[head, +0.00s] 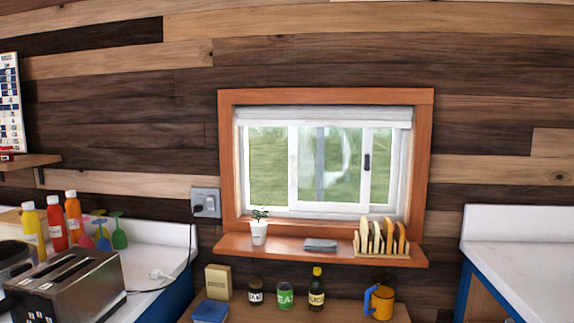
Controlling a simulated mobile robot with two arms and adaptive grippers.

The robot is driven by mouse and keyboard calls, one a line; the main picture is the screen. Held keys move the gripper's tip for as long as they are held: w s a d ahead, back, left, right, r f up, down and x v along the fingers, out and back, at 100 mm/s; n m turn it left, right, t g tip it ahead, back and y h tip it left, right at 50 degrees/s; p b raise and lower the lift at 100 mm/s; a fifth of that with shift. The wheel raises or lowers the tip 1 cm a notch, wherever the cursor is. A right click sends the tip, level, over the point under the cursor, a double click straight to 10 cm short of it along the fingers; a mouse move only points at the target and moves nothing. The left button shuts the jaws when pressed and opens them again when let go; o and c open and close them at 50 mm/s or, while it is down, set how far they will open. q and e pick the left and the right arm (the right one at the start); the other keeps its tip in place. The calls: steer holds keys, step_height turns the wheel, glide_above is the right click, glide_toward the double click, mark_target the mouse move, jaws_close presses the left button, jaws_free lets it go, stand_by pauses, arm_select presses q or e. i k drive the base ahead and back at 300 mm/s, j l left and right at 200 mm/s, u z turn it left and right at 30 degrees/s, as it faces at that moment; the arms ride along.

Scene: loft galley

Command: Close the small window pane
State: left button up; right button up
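The small window (292,168) is set in an orange-brown wooden frame (226,160) in the middle of the wall. Its white-framed sliding pane (340,178) stands in the centre, with a dark handle (367,162) on its right stile. A grey upright shows behind the pane's glass. To the right of the handle stile is a narrow strip of view up to the white jamb; I cannot tell whether glass covers it. Neither of my grippers is in view.
A wooden sill shelf (290,247) juts out below the window, holding a potted plant (259,230), a grey cloth (320,245) and a rack of plates (382,240). White counters flank both sides; a toaster (70,285) is left.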

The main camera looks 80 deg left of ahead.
mark_target(362, 207)
steer(key=u, duration=2.15)
